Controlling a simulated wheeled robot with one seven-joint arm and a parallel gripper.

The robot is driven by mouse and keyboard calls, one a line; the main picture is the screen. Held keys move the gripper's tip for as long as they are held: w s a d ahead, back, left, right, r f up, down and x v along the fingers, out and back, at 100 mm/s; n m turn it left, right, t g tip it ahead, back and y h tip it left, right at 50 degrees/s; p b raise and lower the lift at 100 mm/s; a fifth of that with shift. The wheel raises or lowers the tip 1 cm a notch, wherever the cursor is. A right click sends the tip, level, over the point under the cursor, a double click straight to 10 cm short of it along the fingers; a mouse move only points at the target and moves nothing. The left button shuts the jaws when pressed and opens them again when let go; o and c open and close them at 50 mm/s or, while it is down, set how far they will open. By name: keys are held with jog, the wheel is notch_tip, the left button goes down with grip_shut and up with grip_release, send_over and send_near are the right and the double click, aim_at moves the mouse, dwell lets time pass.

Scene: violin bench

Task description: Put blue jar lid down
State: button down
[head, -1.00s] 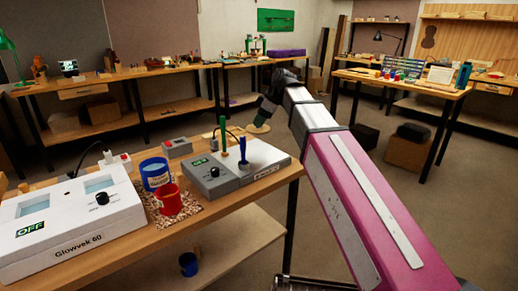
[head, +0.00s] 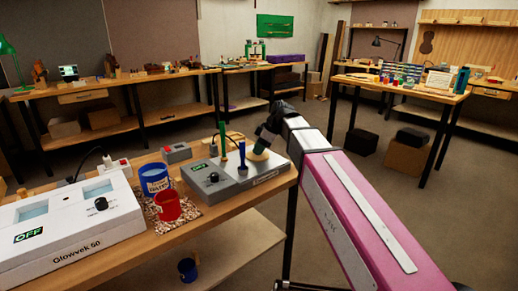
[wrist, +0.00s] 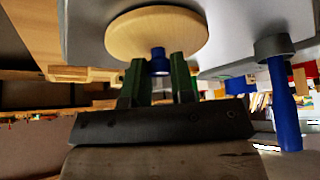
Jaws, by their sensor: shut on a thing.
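The blue jar lid is a round pale wooden disc (wrist: 157,32) with a small blue knob (wrist: 159,64). My gripper (wrist: 159,75) is shut on the knob, its green fingers on either side. In the head view my gripper (head: 265,137) is over the right end of a grey unit on the near bench, and the lid (head: 258,155) shows below it. I cannot tell whether the disc touches the unit. The blue jar (head: 155,182) stands to the left on a speckled mat, behind the red jar (head: 168,209).
The grey unit (head: 232,183) holds upright tools with green and blue handles, close left of my gripper. A white Glowvek box (head: 75,230) fills the bench's left end. A small grey box (head: 178,152) stands behind. The bench's right edge is close to the lid.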

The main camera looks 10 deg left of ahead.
jog(key=c, duration=1)
grip_release()
jog(key=shift+f, duration=0.1)
jog(key=shift+o, duration=0.2)
jog(key=v, duration=1.2)
jog(key=shift+d, duration=0.1)
